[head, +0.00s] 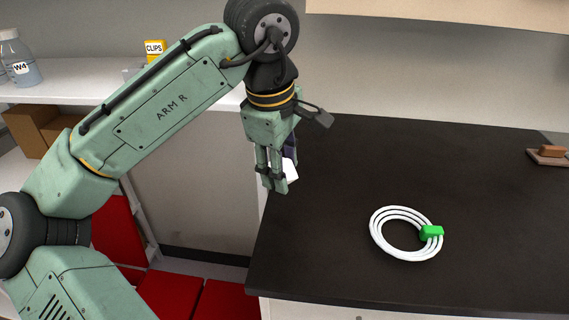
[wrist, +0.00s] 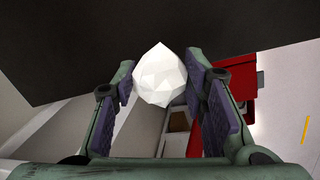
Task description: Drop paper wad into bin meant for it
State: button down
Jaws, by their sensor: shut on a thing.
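A white, faceted paper wad (wrist: 160,77) sits between the two fingers of my gripper (head: 274,182). In the wrist view the fingers flank it on the left and right, and my gripper is shut on it. In the head view only part of the wad (head: 291,170) shows behind the fingers, at the left edge of the dark counter. Red open-looking containers (head: 118,228) stand low at the left, below the counter. A red shape also shows at the right in the wrist view (wrist: 240,52). No label on them can be read.
The dark counter (head: 340,170) holds a white coiled cable (head: 385,250) with a green clip (head: 432,232). A small brown object on a board (head: 548,157) lies at far right. A white shelf at left carries a yellow CLIPS box (head: 155,50) and a bottle (head: 20,65).

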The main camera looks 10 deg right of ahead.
jog(key=w+a+f+b, duration=0.2)
jog(key=a+f+b, duration=0.2)
jog(key=a+f, duration=1.1)
jog(key=w+a+f+b, duration=0.1)
jog(key=a+f+b, duration=0.4)
jog(key=a+f, duration=1.1)
jog(key=w+a+f+b, duration=0.2)
jog(key=a+f+b, duration=0.3)
jog(key=a+f, duration=1)
jog(key=shift+w+a+f, duration=0.3)
jog(key=shift+a+f, duration=0.1)
jog(key=shift+a, duration=7.4)
jog(key=shift+w+d+r+p, duration=0.1)
jog(key=shift+w+d+p, duration=0.1)
jog(key=shift+p, duration=0.35)
jog(key=c, duration=0.9)
grip_release()
